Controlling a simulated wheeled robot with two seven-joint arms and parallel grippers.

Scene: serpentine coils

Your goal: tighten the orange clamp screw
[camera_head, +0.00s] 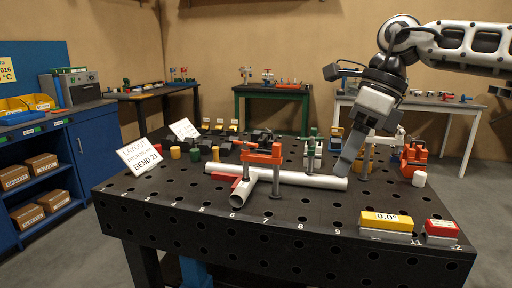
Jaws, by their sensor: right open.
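An orange clamp (262,153) stands on the black perforated table (320,215), with grey upright posts at its sides, one reaching down in front of the white pipe (310,180). Its screw is too small to tell apart. The pipe lies across the table, with a short branch toward the front. My right gripper (349,160) comes down from the upper right and is open. Its fingers point down near the pipe's right end, to the right of the orange clamp and apart from it. Whether the fingers touch the pipe I cannot tell. My left gripper is not in view.
A yellow digital gauge (386,221) and a red-topped block (441,229) sit at the front right edge. Another orange tool (415,155) and a white cylinder (419,179) stand at the right. A "BEND 23" sign (139,156) stands at the left. Front middle is clear.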

